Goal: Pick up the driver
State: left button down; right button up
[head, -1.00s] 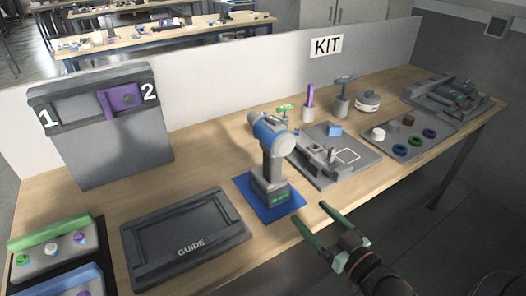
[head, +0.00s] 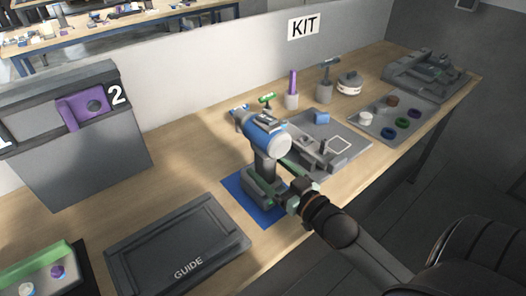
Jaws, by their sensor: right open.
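The driver (head: 268,139), with a blue and light grey head and a dark handle, stands upright on a blue mat (head: 235,187) on the bench. Its head is above the handle and its dark base rests on the mat. My right gripper (head: 272,182) has come in from the lower right and is at the driver's lower handle and base. Its green fingers are open, partly hidden against the driver; I cannot tell whether they touch it. My left gripper is not in view.
A dark GUIDE tray (head: 178,243) lies left of the mat. A grey fixture plate (head: 342,136) with a blue block lies close to the right. A grey panel with a purple piece (head: 84,108) stands at the left. Bare bench (head: 190,160) shows behind the mat.

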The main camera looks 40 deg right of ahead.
aim_at(255, 154)
jog(key=shift+w+f+p, duration=0.15)
jog(key=shift+w, duration=1.35)
jog(key=shift+w+f+p, duration=0.1)
jog(key=shift+w+p, duration=0.05)
jog(key=shift+w, duration=1.35)
grip_shut()
jog(key=shift+r, duration=0.25)
